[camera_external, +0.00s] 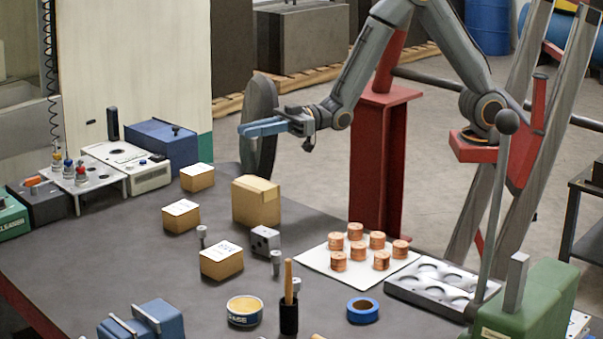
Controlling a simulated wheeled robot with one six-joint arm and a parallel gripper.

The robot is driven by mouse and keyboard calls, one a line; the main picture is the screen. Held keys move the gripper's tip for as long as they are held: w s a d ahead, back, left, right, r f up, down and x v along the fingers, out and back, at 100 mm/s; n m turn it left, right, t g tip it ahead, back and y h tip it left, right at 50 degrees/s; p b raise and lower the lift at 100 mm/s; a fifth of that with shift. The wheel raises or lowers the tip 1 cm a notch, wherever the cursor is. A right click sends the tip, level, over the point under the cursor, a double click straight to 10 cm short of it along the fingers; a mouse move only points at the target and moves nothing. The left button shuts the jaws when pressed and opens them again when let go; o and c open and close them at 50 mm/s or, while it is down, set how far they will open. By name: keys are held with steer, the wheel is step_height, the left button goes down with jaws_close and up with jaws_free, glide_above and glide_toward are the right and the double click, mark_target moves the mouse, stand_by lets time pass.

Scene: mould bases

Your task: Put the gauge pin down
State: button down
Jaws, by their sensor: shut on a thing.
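My gripper (244,129) is at the end of the arm, raised above the far side of the dark workbench (110,262). Its blue fingers point left and are close together, shut on the gauge pin. The pin itself is too small or hidden to make out between the fingers. Small grey metal pins or posts stand upright on the bench: one (201,236) near the cardboard boxes, one (276,262) by a grey drilled block (265,240), and one (296,284) behind a black holder. My gripper is well clear of them.
Cardboard boxes (256,201) stand mid-bench. Copper cylinders (355,231) sit on a white sheet (315,259), beside a grey mould plate (441,279). Blue tape (362,311), a tin (244,311) and a green press (540,305) are nearer.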

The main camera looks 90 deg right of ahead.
steer(key=shift+a+r, duration=0.35)
steer(key=shift+a, duration=0.1)
steer(key=shift+a+f, duration=0.1)
steer(key=shift+f, duration=0.2)
steer(key=shift+f+p, duration=1.4)
steer(key=shift+f, duration=3.2)
steer(key=shift+f, duration=0.1)
steer(key=c, duration=1.6)
jaws_free()
steer(key=shift+c, duration=0.2)
